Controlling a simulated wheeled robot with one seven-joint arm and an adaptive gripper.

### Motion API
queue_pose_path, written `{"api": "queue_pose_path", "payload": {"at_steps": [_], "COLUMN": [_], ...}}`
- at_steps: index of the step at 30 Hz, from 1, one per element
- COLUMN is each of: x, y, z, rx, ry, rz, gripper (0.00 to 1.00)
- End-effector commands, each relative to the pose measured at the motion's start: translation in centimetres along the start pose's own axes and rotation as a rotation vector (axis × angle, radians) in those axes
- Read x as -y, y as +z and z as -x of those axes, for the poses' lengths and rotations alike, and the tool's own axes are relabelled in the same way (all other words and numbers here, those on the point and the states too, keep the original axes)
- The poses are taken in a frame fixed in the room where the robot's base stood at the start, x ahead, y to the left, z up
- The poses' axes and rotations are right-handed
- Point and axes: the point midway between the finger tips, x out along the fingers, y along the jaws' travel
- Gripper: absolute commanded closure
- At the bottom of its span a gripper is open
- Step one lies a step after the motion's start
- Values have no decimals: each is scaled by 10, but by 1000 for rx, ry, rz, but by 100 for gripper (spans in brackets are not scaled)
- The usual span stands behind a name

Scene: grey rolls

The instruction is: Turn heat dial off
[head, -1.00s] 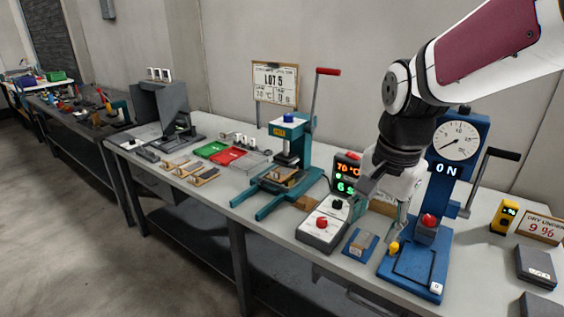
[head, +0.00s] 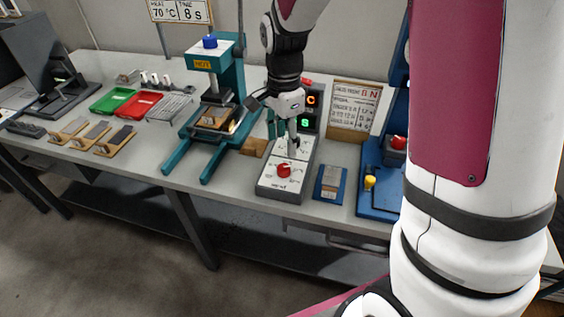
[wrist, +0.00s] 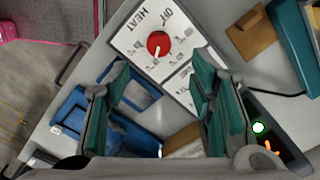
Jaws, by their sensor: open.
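The red heat dial (head: 285,170) sits on the front half of a grey control box (head: 270,186). The dial also shows in the wrist view (wrist: 158,43), beside the words HEAT and OFF, with a white mark on it toward the lower edge of the picture. My gripper (head: 292,148) points down over the box, just behind the dial, and hides the box's other dial. In the wrist view my gripper's teal-padded fingers (wrist: 163,62) are apart and empty, with the red dial beyond their tips, between them. I see no contact with the dial.
The teal press (head: 238,85) stands left of the box and the blue press (head: 375,180) right. A digital display (head: 308,110) and a card holder (head: 352,108) stand behind.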

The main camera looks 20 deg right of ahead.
Motion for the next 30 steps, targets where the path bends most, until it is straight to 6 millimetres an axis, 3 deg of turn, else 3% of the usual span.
{"api": "queue_pose_path", "payload": {"at_steps": [6, 13, 18, 27, 30], "x": [-1, -1, -1, 0, 0], "y": [0, 0, 0, 0, 0], "z": [-46, -79, -89, -91, -91], "rx": [1, 1, 1, 0, 0], "ry": [6, 4, 2, 0, 0], "rz": [0, 0, 1, 1, 1], "gripper": [50, 50, 50, 50, 71]}}
